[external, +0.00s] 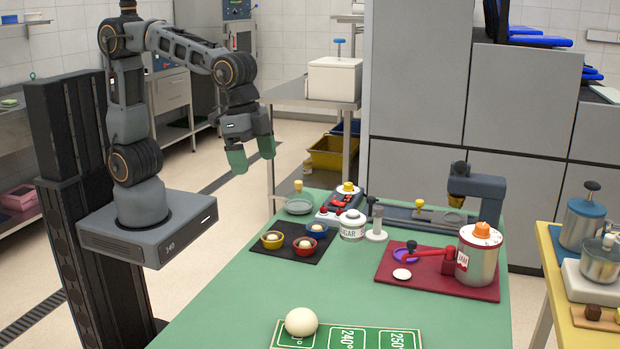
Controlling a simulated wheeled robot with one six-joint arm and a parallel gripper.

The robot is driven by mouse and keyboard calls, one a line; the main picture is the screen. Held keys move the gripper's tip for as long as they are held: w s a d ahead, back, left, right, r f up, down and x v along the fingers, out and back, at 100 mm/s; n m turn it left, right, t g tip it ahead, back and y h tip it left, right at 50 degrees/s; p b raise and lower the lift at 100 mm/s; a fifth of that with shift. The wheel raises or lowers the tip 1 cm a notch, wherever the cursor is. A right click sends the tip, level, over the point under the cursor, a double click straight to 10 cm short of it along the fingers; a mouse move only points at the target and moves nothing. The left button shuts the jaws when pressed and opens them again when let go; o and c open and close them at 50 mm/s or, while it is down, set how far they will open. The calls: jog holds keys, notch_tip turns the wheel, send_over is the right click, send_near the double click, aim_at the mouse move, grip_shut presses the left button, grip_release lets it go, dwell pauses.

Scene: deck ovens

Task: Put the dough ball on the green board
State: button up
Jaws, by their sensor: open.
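A large cream dough ball (301,321) is at the front of the green table. It appears to rest on the left section of the green board (365,339), which has white outlines and the markings 240° and 250°. The board's lower edge is cut off by the frame. My gripper (251,156) hangs in the air at the upper left, pointing down with its green fingertips apart. It is empty and well away from the ball and the board.
A dark mat (284,255) holds small bowls with pale balls inside. A sugar jar (352,226) stands beside it. A red board (425,285) carries a jam pot (478,255), a purple dish and a pale disc. The table's left middle is clear.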

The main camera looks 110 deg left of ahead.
jog(key=s+a+f, duration=0.2)
jog(key=s, duration=0.5)
jog(key=s+a+f+n+t, duration=0.1)
jog(key=s+a, duration=0.2)
jog(key=s, duration=0.3)
jog(key=shift+s+f+n, duration=0.3)
jog(key=shift+s+f, duration=0.05)
jog(key=shift+a, duration=0.1)
